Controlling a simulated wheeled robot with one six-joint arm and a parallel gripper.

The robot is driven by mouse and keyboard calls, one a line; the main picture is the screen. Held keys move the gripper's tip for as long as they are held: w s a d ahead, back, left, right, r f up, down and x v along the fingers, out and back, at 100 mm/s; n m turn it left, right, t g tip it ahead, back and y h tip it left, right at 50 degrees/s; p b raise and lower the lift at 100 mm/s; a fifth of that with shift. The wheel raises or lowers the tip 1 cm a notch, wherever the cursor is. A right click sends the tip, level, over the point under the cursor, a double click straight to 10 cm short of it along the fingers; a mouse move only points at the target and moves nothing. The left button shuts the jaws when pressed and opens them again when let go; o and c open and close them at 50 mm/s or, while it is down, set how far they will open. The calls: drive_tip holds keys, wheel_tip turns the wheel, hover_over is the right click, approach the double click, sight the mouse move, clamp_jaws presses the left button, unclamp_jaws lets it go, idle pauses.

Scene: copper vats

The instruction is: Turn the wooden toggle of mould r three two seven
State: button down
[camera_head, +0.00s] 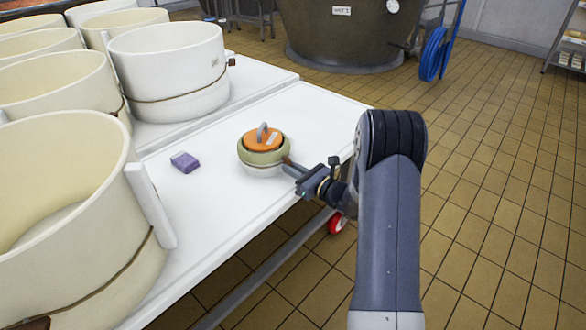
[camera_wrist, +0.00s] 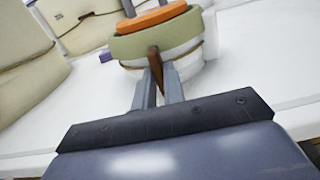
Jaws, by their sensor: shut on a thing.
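A small round mould (camera_head: 263,158) stands upright on the white table, with a green band, a white lower part and an orange lid (camera_head: 263,140) with a grey handle. It also shows in the wrist view (camera_wrist: 165,48). A brown wooden toggle (camera_wrist: 155,64) sits on its near side, on a cord around the mould. My gripper (camera_head: 288,164) reaches the mould from the right. In the wrist view its two fingers (camera_wrist: 157,82) are shut on the toggle. The mould's number cannot be read.
Large cream moulds (camera_head: 168,70) crowd the table's left side. A purple block (camera_head: 185,162) lies left of the small mould. The white tabletop (camera_head: 310,110) is clear behind it. A large vat (camera_head: 345,35) and a blue hose (camera_head: 433,53) stand beyond.

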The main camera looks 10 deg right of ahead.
drive_tip(key=c, duration=1.5)
unclamp_jaws()
drive_tip(key=p+v, duration=0.2)
drive_tip(key=v, duration=0.9)
drive_tip(key=shift+w+a, duration=0.1)
drive_tip(key=b+x, duration=0.2)
drive_tip(key=x, duration=0.8)
drive_tip(key=shift+w+a+f, duration=0.1)
drive_tip(key=shift+w+a, duration=0.1)
drive_tip(key=shift+w, duration=0.1)
drive_tip(key=shift+n, duration=0.3)
